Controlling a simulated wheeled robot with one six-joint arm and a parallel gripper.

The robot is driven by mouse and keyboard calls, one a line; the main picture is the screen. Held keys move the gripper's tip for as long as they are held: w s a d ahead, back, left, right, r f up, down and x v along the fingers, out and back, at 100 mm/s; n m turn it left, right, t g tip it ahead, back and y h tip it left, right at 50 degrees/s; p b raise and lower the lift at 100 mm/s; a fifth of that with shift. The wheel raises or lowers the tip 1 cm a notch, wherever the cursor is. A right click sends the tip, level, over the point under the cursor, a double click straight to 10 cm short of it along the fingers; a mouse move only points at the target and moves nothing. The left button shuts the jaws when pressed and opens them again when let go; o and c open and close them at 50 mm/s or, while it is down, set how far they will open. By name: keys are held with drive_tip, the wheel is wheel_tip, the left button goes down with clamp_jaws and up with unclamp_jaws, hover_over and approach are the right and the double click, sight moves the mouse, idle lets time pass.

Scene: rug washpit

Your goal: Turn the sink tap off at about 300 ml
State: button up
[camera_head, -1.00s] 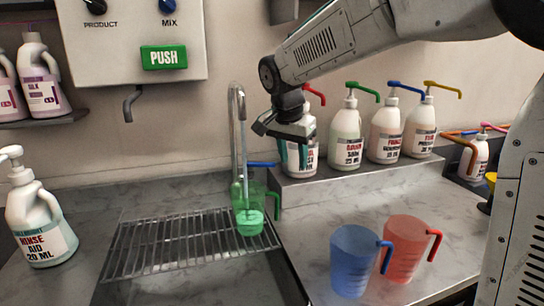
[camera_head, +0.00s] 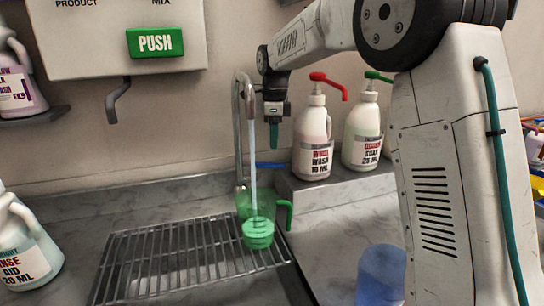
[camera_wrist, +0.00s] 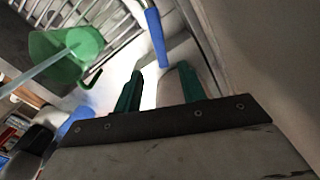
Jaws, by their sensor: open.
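The metal sink tap (camera_head: 238,130) runs a stream of water into a green jug (camera_head: 284,208) on the wire rack. The jug holds liquid in its lower part; I cannot read the level in ml. The tap's blue lever (camera_head: 268,165) sticks out to the right of the tap, and in the wrist view the blue lever (camera_wrist: 155,36) lies just beyond the fingertips. My gripper (camera_head: 276,158) points down just above the lever, right of the spout. In the wrist view my gripper (camera_wrist: 160,85) has its green fingers apart with nothing between them.
Pump bottles, one with a red pump (camera_head: 313,140), stand on the ledge right of the gripper. A blue jug (camera_head: 378,276) is partly hidden by my arm. The wire rack (camera_head: 150,265) is bare left of the green jug. A white bottle (camera_head: 25,250) stands at the left.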

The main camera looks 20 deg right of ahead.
sight(276, 164)
drive_tip(key=f, duration=0.7)
drive_tip(key=shift+d+f, duration=0.2)
drive_tip(key=shift+d, duration=0.1)
